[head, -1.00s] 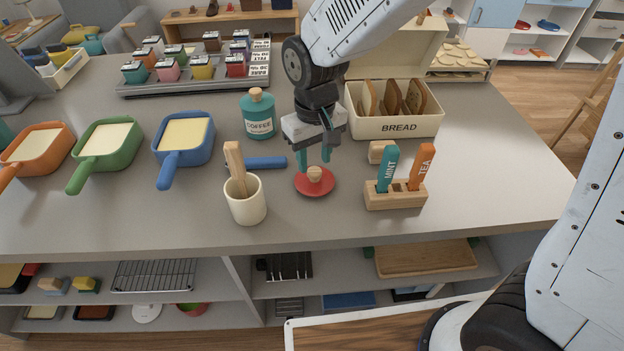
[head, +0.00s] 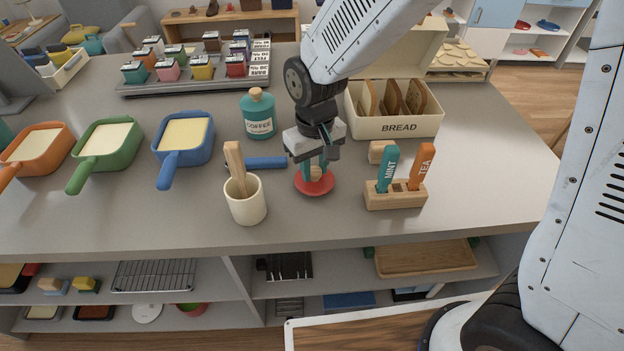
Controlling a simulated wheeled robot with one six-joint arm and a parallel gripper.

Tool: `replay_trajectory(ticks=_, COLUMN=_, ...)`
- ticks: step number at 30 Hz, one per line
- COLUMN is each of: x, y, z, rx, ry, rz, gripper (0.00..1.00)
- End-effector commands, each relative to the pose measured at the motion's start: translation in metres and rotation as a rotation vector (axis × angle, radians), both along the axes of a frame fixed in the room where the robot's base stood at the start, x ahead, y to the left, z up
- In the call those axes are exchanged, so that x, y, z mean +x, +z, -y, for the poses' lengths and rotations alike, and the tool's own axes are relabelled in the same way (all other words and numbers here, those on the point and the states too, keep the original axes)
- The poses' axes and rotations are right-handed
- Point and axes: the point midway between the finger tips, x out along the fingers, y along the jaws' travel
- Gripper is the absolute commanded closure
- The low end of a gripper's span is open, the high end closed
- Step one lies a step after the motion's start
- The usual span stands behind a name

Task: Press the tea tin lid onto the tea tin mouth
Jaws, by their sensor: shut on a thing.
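A round red lid (head: 326,187) with a wooden knob lies on the counter, left of the middle front; I take it for the tea tin lid. My gripper (head: 317,172) points down over it, its teal fingers shut on the wooden knob. The fingers partly hide the knob. The lid looks flat on the counter, though a small gap under it cannot be ruled out. I cannot make out an open tea tin or its mouth.
A cream cup (head: 246,204) with a wooden tool stands left of the lid. A wooden rack (head: 394,200) with MINT and TEA tags stands right. A teal COFFEE jar (head: 258,121), a blue-handled tool (head: 264,163) and a BREAD box (head: 398,127) are behind. The counter front is clear.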

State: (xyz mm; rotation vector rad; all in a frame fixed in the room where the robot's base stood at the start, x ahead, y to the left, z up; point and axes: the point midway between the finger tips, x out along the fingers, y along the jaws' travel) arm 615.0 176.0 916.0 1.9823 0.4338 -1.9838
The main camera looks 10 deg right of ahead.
Motion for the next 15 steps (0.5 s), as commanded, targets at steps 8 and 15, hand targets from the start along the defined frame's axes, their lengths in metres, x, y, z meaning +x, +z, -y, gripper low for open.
replay_trajectory(ticks=8, x=0.001, y=0.022, z=0.000, rx=0.002, ry=0.000, rz=0.004, gripper=0.92)
replay_trajectory(ticks=15, x=0.001, y=0.041, z=0.000, rx=0.001, ry=0.000, rz=0.003, gripper=0.92)
